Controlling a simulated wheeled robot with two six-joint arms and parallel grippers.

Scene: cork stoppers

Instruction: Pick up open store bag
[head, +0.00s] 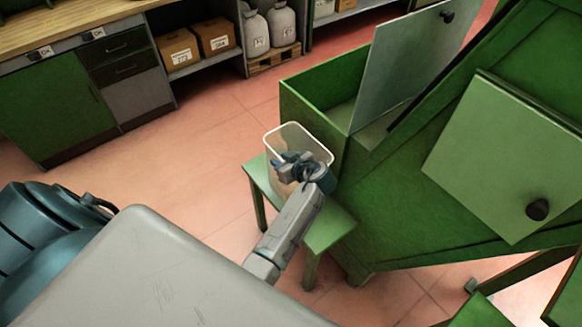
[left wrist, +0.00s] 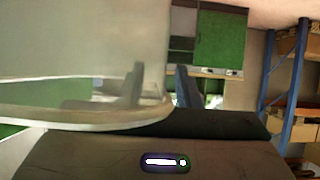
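The open store bag (head: 300,135) is a pale, translucent, open-topped container with a white rim. It stands on a small green stool (head: 334,229) beside the green machine. My left gripper (head: 283,162) is at the bag's near side and covers part of it. In the left wrist view the bag's wall (left wrist: 80,50) fills the upper left. One finger shows dimly through the wall and the other is outside it, so the left gripper (left wrist: 160,85) straddles the wall with its fingers apart. Contact cannot be told. My right gripper is not in view.
A large green machine (head: 390,215) with a raised grey panel (head: 408,62) stands close to the right of the stool. Cabinets (head: 55,110), boxes (head: 177,48) and sacks (head: 255,30) line the back. The floor left of the stool is clear.

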